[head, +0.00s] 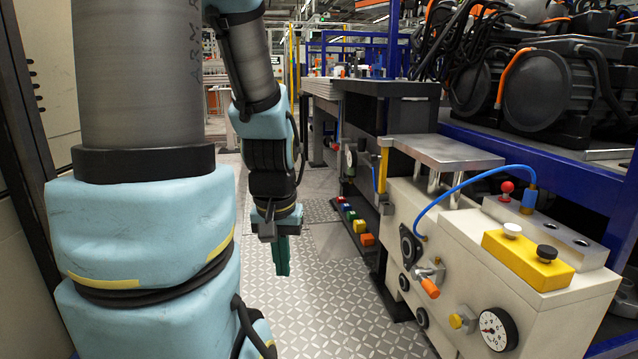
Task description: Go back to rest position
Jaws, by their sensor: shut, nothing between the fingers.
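My arm, with light blue padded covers and grey links, fills the left half of the head view and hangs down in front. My gripper (281,256) is at its end, pointing down, with green fingers. The fingers are shut with nothing seen between them. It hangs in free air over the patterned metal floor (330,290), to the left of the drive unit (560,300), and touches nothing that I can see.
The beige drive unit carries a blue hose (470,178), a yellow block with knobs (528,258), a gauge (498,329) and an orange-handled valve (430,287). Behind it are a metal plate (447,152) and a blue rack (590,166) with black motors. A floor aisle lies between.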

